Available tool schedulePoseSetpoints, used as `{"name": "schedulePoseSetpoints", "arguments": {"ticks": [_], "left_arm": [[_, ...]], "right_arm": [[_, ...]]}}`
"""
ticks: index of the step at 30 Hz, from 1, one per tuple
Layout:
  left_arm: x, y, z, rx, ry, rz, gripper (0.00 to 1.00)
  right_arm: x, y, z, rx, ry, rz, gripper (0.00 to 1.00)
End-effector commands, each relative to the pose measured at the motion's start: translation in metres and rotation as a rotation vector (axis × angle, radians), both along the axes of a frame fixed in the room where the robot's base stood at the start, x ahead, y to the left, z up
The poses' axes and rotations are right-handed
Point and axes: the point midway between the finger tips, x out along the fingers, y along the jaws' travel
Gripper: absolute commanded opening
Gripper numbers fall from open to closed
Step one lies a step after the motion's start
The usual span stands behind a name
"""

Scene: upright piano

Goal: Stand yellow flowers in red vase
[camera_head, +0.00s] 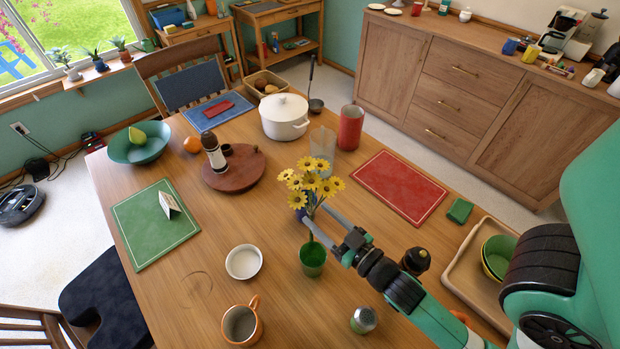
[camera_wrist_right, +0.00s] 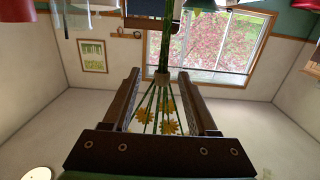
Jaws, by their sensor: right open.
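The yellow flowers (camera_head: 311,183) stand upright in a bunch near the table's middle. Their green stems run down toward a green cup (camera_head: 313,260) and seem to end in it. The red vase (camera_head: 350,128) stands upright farther back, beside a clear glass (camera_head: 322,146); no flowers show in it. My right gripper (camera_head: 316,213) is open, with its fingers on either side of the stems below the blooms. In the right wrist view, the tied stems (camera_wrist_right: 164,60) pass between the open fingers, with the blooms (camera_wrist_right: 158,120) behind. My left gripper is not in view.
A white bowl (camera_head: 243,262), orange mug (camera_head: 241,322) and shaker (camera_head: 363,320) stand in front. A white pot (camera_head: 284,117) is left of the red vase; a red placemat (camera_head: 387,186) lies flat to its right.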

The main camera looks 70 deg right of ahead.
Motion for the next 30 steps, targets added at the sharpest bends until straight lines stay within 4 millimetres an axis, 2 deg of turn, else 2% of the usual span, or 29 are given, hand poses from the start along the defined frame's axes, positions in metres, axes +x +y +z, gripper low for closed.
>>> {"name": "schedulePoseSetpoints", "arguments": {"ticks": [3,8,16,24,26,30], "left_arm": [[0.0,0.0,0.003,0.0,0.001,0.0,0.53],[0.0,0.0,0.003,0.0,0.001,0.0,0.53],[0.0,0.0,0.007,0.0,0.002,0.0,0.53],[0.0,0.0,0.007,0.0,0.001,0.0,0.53],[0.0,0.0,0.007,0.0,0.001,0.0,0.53],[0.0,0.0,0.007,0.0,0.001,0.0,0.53]], "right_arm": [[0.009,-0.006,0.0,0.001,0.0,-0.001,0.59],[0.014,-0.008,0.0,-0.001,0.001,0.0,0.59],[0.052,-0.026,0.004,-0.001,-0.001,-0.001,0.59],[0.057,-0.029,0.003,0.001,0.002,0.0,0.59],[0.057,-0.029,0.003,0.001,0.002,0.0,0.5],[0.057,-0.029,0.003,0.001,0.001,0.0,0.25]]}}
